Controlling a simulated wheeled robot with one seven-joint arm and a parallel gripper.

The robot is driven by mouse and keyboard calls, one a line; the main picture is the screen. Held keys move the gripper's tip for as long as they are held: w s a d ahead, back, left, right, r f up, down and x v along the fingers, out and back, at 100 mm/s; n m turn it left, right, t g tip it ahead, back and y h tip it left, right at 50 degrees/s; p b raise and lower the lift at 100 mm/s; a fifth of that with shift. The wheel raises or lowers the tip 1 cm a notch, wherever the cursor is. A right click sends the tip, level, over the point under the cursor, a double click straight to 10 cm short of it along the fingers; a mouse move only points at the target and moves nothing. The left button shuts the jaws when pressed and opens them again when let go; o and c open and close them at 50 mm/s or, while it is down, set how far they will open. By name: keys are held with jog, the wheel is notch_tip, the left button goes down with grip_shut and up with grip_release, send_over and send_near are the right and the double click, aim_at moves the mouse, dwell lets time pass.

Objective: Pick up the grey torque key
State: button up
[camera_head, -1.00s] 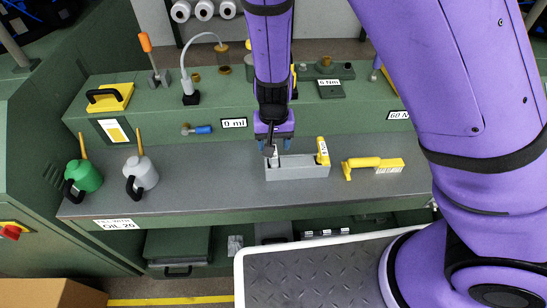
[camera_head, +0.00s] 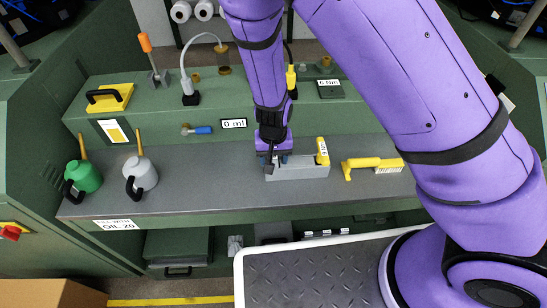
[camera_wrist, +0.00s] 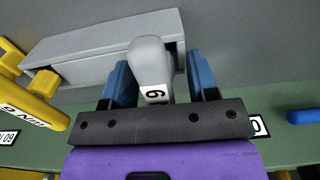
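The grey torque key (camera_wrist: 152,62) stands upright in the wrist view with a white label reading 6. It is in or right beside the left end of the grey holder box (camera_head: 300,173), which also shows in the wrist view (camera_wrist: 95,52). My gripper (camera_head: 272,163) is low at that end of the holder. In the wrist view its two blue fingers (camera_wrist: 163,85) are apart, one on each side of the key, with a visible gap on the right side. In the head view my gripper mostly hides the key.
A yellow labelled key (camera_head: 322,151) stands at the holder's right end. A yellow brush (camera_head: 372,164) lies to its right. A green can (camera_head: 85,176) and a grey can (camera_head: 143,172) stand left; the bench between is clear.

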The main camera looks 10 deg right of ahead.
grip_shut()
jog(key=shift+r, duration=0.1)
notch_tip(320, 180, up, 10)
jog(key=shift+f, duration=0.1)
dwell(0.4)
